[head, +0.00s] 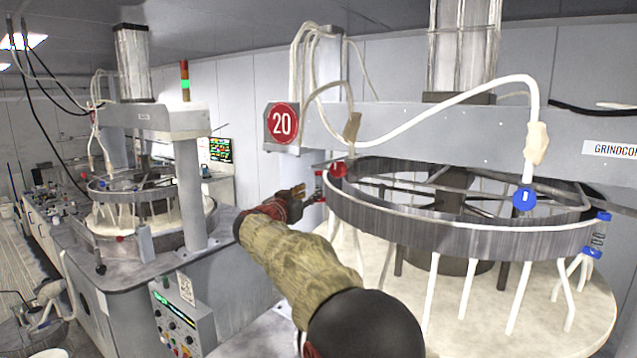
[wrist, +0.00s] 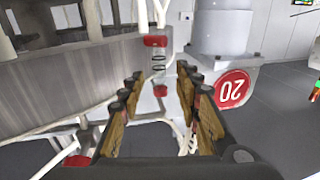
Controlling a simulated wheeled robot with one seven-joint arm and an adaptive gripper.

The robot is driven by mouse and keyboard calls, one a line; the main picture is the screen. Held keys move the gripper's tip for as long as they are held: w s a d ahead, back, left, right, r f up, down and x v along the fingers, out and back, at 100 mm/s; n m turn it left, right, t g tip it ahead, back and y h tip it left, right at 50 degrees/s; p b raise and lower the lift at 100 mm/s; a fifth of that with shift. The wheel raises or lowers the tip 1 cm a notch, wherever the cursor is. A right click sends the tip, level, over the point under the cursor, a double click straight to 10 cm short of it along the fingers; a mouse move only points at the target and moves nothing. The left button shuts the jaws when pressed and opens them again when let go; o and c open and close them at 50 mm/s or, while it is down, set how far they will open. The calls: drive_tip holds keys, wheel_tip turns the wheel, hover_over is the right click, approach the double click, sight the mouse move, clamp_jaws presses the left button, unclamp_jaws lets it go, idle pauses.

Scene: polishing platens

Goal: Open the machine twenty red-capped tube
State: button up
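Machine twenty has a round red "20" sign (head: 282,122), which shows upside down in the wrist view (wrist: 233,89). Its red-capped tube (head: 319,187) is a small clear cylinder with red ends on the left side of the grey ring (head: 455,232). In the wrist view the tube (wrist: 158,65) lines up with the gap between my fingers, near the fingertips. My gripper (head: 299,192) is open, just left of the tube in the head view. I see no finger closed on it. Whether the tube is fully between the fingers is unclear.
A round red tag (head: 338,170) hangs close to the tube. A blue tag (head: 525,199) and a blue-capped tube (head: 598,235) are on the ring's right side. White hoses (head: 435,115) loop above. Another machine (head: 150,205) stands at left.

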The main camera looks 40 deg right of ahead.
sight(317, 189)
drive_tip(key=p+x, duration=0.3)
drive_tip(key=x, duration=0.4)
drive_tip(key=shift+d, duration=0.15)
drive_tip(key=shift+c, duration=0.4)
drive_tip(key=c, duration=0.7)
clamp_jaws()
